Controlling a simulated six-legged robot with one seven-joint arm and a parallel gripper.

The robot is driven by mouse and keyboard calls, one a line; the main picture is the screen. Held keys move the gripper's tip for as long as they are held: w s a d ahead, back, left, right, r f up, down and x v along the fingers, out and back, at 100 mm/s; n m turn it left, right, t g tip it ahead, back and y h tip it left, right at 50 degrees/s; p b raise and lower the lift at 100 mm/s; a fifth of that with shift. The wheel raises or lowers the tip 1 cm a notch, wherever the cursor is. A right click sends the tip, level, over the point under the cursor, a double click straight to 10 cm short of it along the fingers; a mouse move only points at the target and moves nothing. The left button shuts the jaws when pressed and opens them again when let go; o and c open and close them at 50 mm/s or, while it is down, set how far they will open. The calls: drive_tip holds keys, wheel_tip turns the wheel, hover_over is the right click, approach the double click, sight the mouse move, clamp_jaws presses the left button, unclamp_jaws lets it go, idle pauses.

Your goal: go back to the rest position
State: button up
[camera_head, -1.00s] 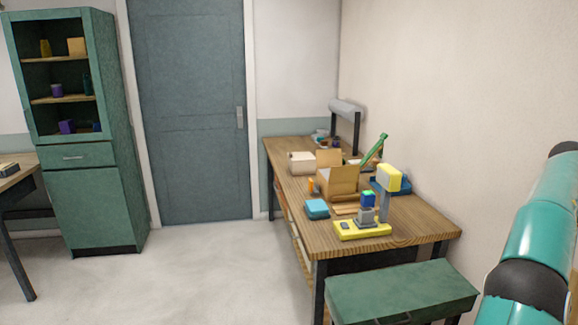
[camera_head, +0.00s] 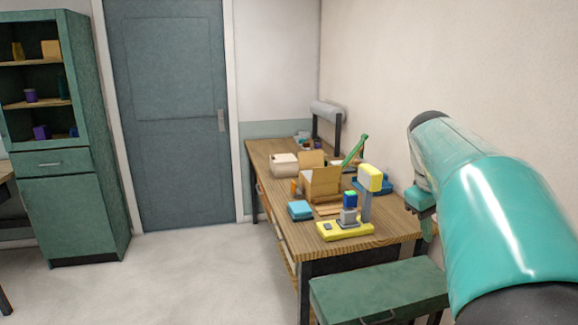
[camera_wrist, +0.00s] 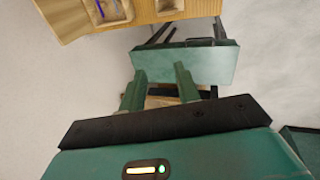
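My gripper (camera_wrist: 160,70) shows in the wrist view with its two green fingers apart and nothing seen held between them. It points down past a green-topped stool or bench (camera_wrist: 200,65) toward the pale floor. Something thin and purple-blue shows in one opening. In the head view my teal arm reaches in from the lower right, and I cannot make out the fingers there.
A wooden workbench (camera_head: 395,226) stands along the right wall, bearing a cardboard box (camera_head: 322,184), a yellow-based device (camera_head: 345,232) and a blue box (camera_head: 300,210). A green bench (camera_head: 375,290) stands before it. A green cabinet (camera_head: 75,200) is at left. Floor between is clear.

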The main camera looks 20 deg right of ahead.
drive_tip(key=s+a+f+t+y, duration=0.1)
drive_tip(key=a+f+t, duration=0.1)
drive_tip(key=a, duration=0.7)
drive_tip(key=s+a+f+t+y, duration=0.1)
drive_tip(key=a+f, duration=0.1)
drive_tip(key=a, duration=0.8)
drive_tip(key=s+a+f+t, duration=0.1)
drive_tip(key=s+a+f, duration=0.2)
drive_tip(key=a, duration=0.3)
drive_tip(key=s+a+f+t+y, duration=0.1)
drive_tip(key=s+a+f, duration=0.2)
drive_tip(key=a+f, duration=0.2)
drive_tip(key=shift+s+a+f+n+y, duration=0.2)
drive_tip(key=shift+s+a+n+y, duration=0.15)
drive_tip(key=shift+a, duration=0.7)
drive_tip(key=shift+s+a, duration=0.1)
